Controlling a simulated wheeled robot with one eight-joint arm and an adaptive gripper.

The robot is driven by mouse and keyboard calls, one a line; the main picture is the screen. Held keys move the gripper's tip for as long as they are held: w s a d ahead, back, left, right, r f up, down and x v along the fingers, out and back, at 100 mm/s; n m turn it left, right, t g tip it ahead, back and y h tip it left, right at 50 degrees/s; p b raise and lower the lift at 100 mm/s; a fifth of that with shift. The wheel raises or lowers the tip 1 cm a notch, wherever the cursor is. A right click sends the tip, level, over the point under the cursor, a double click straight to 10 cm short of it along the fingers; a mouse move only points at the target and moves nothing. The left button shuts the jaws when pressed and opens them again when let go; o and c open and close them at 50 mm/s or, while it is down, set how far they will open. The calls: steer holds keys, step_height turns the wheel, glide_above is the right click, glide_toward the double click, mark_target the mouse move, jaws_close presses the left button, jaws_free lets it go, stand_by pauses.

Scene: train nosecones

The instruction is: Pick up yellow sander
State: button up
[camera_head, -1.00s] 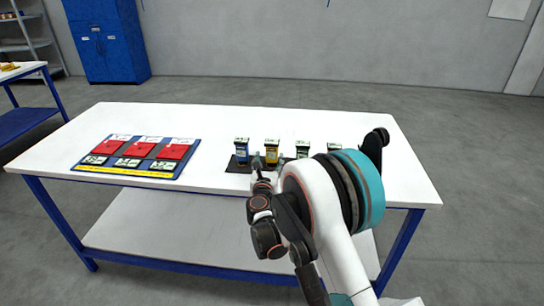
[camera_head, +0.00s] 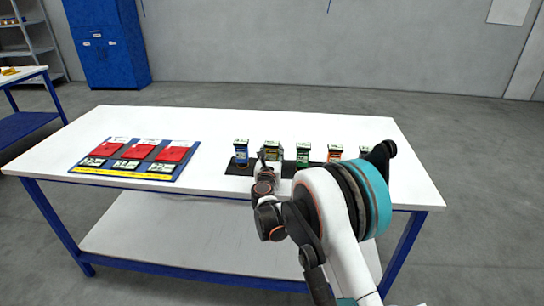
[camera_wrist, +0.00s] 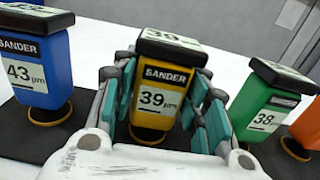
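The yellow sander (camera_wrist: 165,85), labelled "SANDER 39", stands upright on a black mat (camera_wrist: 25,140) in the wrist view. My gripper (camera_wrist: 165,100) is around it, with teal-padded fingers on its left and right sides. The fingers look spread, with a narrow gap at the left; contact on the right side is hard to judge. The sander's round base seems to rest on the mat. In the head view, the yellow sander (camera_head: 272,145) is mostly hidden behind my gripper (camera_head: 270,160), with only its top part showing.
A blue sander (camera_head: 241,152) stands left of the yellow one, a green sander (camera_head: 303,155) right, and an orange sander (camera_head: 335,153) further right. A blue board (camera_head: 187,165) with red pads lies at the left of the white table (camera_head: 220,120). The table's middle back is clear.

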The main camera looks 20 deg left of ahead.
steer(key=c, duration=0.6)
step_height(320, 180, up, 20)
steer(key=p, duration=0.6)
